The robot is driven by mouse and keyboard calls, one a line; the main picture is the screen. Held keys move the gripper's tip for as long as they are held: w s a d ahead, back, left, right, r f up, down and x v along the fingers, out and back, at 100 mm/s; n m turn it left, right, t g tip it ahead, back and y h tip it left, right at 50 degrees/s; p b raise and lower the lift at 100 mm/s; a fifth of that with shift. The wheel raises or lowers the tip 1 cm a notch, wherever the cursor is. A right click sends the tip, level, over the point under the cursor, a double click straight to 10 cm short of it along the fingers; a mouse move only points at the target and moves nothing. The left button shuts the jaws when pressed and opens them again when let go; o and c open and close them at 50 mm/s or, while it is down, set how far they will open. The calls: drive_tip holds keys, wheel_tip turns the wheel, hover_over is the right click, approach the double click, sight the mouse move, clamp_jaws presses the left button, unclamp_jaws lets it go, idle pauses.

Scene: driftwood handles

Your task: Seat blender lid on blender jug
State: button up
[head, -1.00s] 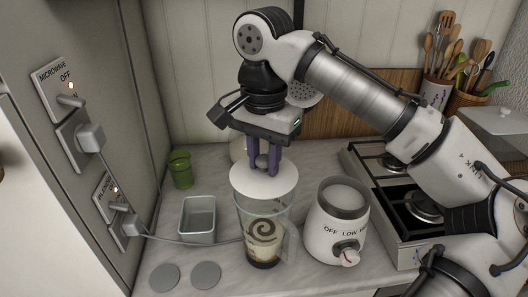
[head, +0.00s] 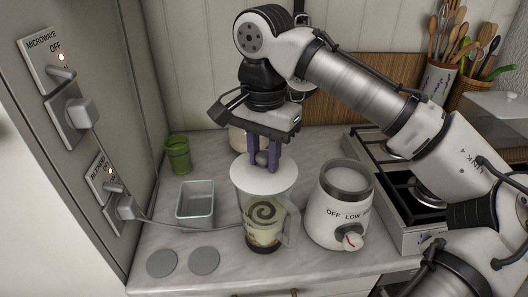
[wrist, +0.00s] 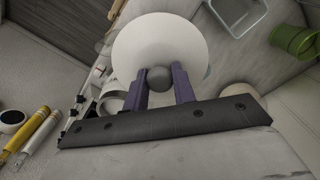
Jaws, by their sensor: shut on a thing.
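The blender lid (head: 264,176) is a white disc with a round grey knob. My gripper (head: 264,160) is shut on the knob and holds the lid level at the mouth of the blender jug (head: 265,222). The jug is clear, with a dark swirl mark and a handle on its right, and stands upright on the counter. The lid hides the jug's rim, so I cannot tell whether it rests on it or hovers just above. In the wrist view, the lid (wrist: 145,40) covers nearly all of the jug, and the purple fingers flank the knob (wrist: 158,79).
The blender base (head: 339,208) stands close to the right of the jug, with the stove (head: 405,200) beyond it. A grey tub (head: 196,205) and a green cup (head: 177,155) stand to the left. Two grey discs (head: 204,261) lie at the front left. A cable crosses behind the jug.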

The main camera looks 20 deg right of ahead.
drive_tip(key=shift+f, duration=0.15)
drive_tip(key=o, duration=1)
